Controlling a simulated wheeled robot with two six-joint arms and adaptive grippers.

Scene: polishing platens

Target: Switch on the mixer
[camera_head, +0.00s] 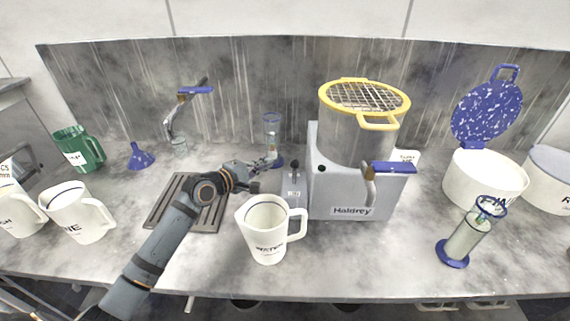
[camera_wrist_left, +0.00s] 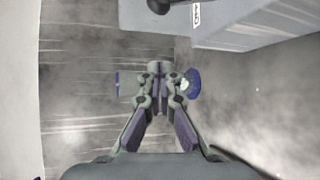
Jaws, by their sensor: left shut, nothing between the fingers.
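In the left wrist view the black knob (camera_wrist_left: 158,7) and label (camera_wrist_left: 196,15) show at the top edge. My left gripper (camera_head: 273,160) is shut and empty, left of the lever and apart from it. My right gripper is out of view.
A white jug (camera_head: 266,238) stands in front of the lever box. A clear cylinder with a blue base (camera_head: 271,125) stands just behind my left gripper. A dark drain grate (camera_head: 165,205) lies under my arm. A blue-handled tap (camera_head: 390,168) projects from the mixer's front.

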